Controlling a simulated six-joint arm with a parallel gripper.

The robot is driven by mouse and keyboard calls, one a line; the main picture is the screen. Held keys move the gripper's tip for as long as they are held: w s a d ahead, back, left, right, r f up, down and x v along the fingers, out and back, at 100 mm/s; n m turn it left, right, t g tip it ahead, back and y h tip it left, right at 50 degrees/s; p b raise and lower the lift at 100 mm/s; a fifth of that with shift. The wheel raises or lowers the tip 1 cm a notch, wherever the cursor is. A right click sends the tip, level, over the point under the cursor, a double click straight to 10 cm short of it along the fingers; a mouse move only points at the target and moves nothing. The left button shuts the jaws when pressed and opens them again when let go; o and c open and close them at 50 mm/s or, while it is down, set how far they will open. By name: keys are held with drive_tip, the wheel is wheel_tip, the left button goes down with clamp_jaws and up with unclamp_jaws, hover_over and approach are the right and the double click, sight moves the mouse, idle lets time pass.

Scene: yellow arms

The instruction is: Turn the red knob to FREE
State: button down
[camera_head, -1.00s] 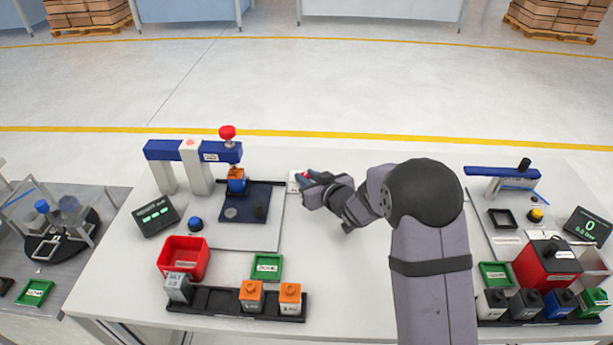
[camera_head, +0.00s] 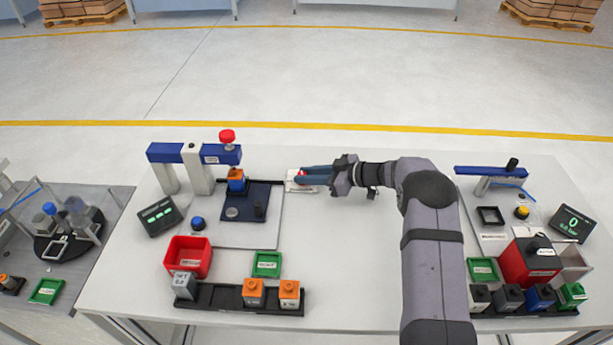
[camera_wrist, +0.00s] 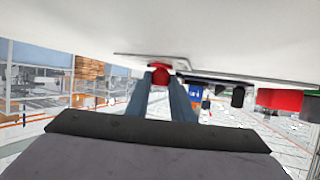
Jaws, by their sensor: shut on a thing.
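The red knob (camera_head: 301,174) sits on a small white plate (camera_head: 297,187) near the back middle of the table. My gripper (camera_head: 303,175) reaches it from the right, its blue-grey fingers lying level and shut on the knob. In the wrist view the red knob (camera_wrist: 160,70) shows between the two fingertips (camera_wrist: 161,78). The marks on the plate are too small to read, and the fingers hide part of it, so I cannot tell which way the knob points.
A blue press (camera_head: 193,155) with a red top knob stands to the left, beside a dark blue plate (camera_head: 235,216). A red bin (camera_head: 187,257) and a black rack (camera_head: 216,302) are at the front left. The table's middle is clear.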

drive_tip(key=shift+w+f+n+g+y+b, duration=0.15)
drive_tip(key=shift+n+g+y+b, duration=0.15)
drive_tip(key=shift+n+g+b, duration=0.9)
drive_tip(key=shift+b, duration=0.65)
drive_tip(key=shift+w+r+g+b, duration=0.1)
drive_tip(key=shift+r+g+b, duration=0.2)
drive_tip(key=shift+g+b, duration=0.1)
drive_tip(key=c, duration=1.5)
unclamp_jaws()
drive_tip(key=shift+c, duration=0.2)
drive_tip(key=shift+d, duration=0.1)
drive_tip(key=shift+d, duration=0.25)
drive_tip(key=shift+b+v, duration=0.85)
drive_tip(key=shift+v, duration=2.45)
